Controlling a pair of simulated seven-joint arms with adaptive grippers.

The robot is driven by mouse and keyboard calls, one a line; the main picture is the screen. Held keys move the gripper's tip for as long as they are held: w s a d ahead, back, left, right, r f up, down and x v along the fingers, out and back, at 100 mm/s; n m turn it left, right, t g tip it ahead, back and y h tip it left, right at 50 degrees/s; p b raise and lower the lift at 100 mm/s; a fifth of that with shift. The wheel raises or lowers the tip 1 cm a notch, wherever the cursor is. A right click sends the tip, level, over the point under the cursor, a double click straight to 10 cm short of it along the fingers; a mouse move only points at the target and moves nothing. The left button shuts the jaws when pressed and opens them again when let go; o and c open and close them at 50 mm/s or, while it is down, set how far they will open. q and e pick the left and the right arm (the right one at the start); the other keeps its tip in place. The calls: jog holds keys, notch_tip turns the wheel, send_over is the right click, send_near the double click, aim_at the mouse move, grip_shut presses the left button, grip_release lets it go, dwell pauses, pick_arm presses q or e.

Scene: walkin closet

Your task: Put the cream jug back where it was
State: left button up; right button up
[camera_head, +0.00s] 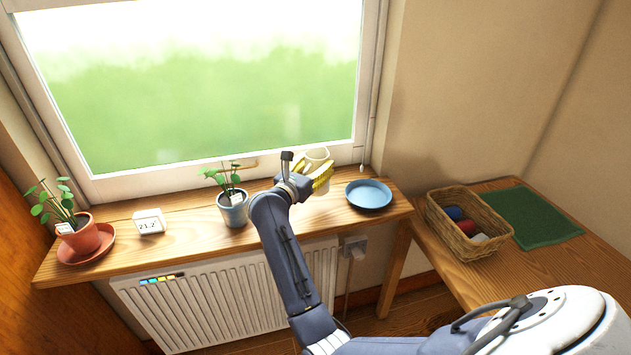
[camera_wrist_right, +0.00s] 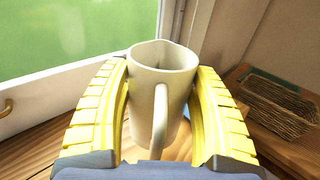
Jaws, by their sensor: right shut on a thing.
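The cream jug (camera_wrist_right: 160,95) is upright between the yellow fingers of my right gripper (camera_wrist_right: 160,120) in the right wrist view, with its handle toward the camera. In the head view the jug (camera_head: 317,154) shows as a pale rim above the yellow fingers. My right gripper (camera_head: 315,175) is shut on it, over the wooden window sill (camera_head: 185,238), between the potted plant and the blue dish. I cannot tell whether the jug's base touches the sill. My left gripper is not in view.
A blue dish (camera_head: 368,195) lies just right of the jug. A plant in a grey-blue pot (camera_head: 233,210), a white display (camera_head: 149,222) and a terracotta pot (camera_head: 82,236) stand left. A wicker basket (camera_head: 466,246) and green mat (camera_head: 538,217) are on the right table.

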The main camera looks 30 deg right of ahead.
jog(key=shift+f, duration=2.8)
jog(key=shift+f, duration=0.15)
jog(key=o, duration=1.6)
jog(key=shift+c, duration=0.2)
jog(key=shift+v, duration=2.75)
